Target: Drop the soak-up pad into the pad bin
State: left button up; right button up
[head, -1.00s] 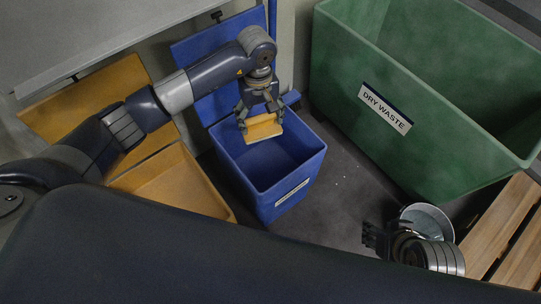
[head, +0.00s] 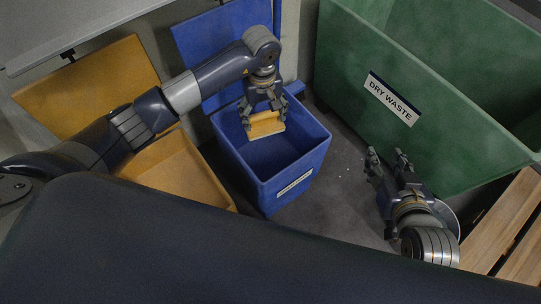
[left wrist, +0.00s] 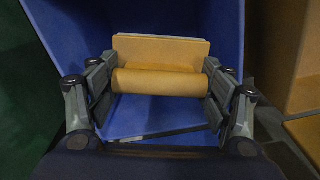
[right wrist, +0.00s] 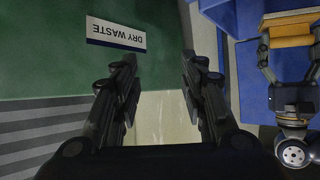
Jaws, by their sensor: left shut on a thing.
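The soak-up pad is a tan-yellow block (head: 266,125) with a rounded edge, also in the left wrist view (left wrist: 160,80). My left gripper (head: 265,118) is shut on it, a finger at each end. The pad appears over the mouth of a blue bin (head: 301,168), with blue walls around it in the left wrist view (left wrist: 200,30). The bin's lid stands open behind, and its front label is too small to read. The pad's height relative to the rim is hard to tell. My right gripper (head: 387,160) is open and empty, its fingers apart in the right wrist view (right wrist: 158,65).
A yellow bin (head: 185,170) with its lid open stands left of the blue one. A large green container (head: 450,135) marked DRY WASTE stands at the right. Wooden slats (head: 505,225) lie at the lower right. A grey pail (head: 452,216) is mostly hidden behind my right arm.

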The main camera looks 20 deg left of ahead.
pick_arm(q)
jog(key=shift+f+b, duration=0.3)
jog(key=shift+f, duration=0.5)
pick_arm(e)
jog(key=shift+w+a+r+t+y, duration=0.2)
jog(key=shift+w+r+t, duration=0.25)
jog(key=shift+r, duration=0.3)
jog(key=shift+w+a+r+t+y, duration=0.1)
jog(key=shift+w+a+r+t, duration=0.15)
jog(key=shift+w+r+t, duration=0.35)
jog(key=shift+w+a+r+t+y, duration=0.1)
jog(key=shift+w+a+r+t, duration=0.2)
jog(key=shift+r, duration=0.6)
jog(key=shift+d, duration=0.1)
pick_arm(q)
jog(key=o, duration=1)
notch_tip(320, 180, up, 12)
